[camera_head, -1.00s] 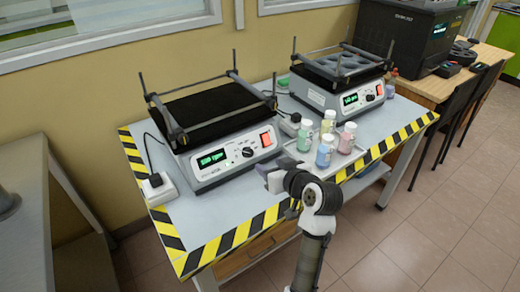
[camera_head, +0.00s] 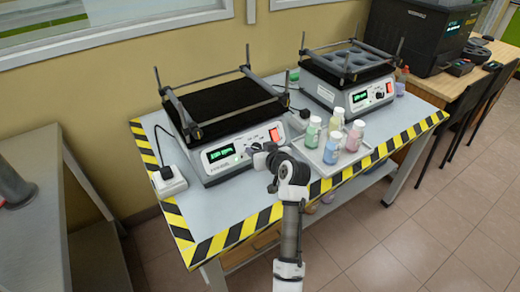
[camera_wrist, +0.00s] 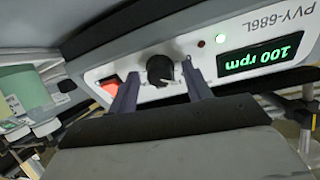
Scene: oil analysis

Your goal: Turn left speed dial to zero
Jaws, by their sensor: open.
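The left shaker (camera_head: 232,112) stands on the table with its control panel facing me. Its black speed dial (camera_wrist: 160,70) shows in the wrist view, with a light pointer mark on its rim. The green display (camera_wrist: 261,55), upside down there, reads 100 rpm. My gripper (camera_wrist: 160,78) is open, one finger on either side of the dial; I cannot tell whether they touch it. The display also shows there (camera_head: 221,154).
A red switch (camera_wrist: 109,85) sits beside the dial, close to one finger. A tray (camera_head: 326,170) with several capped bottles stands right of my gripper. A second shaker (camera_head: 345,85) is farther right. The table's striped front edge (camera_head: 235,237) is clear.

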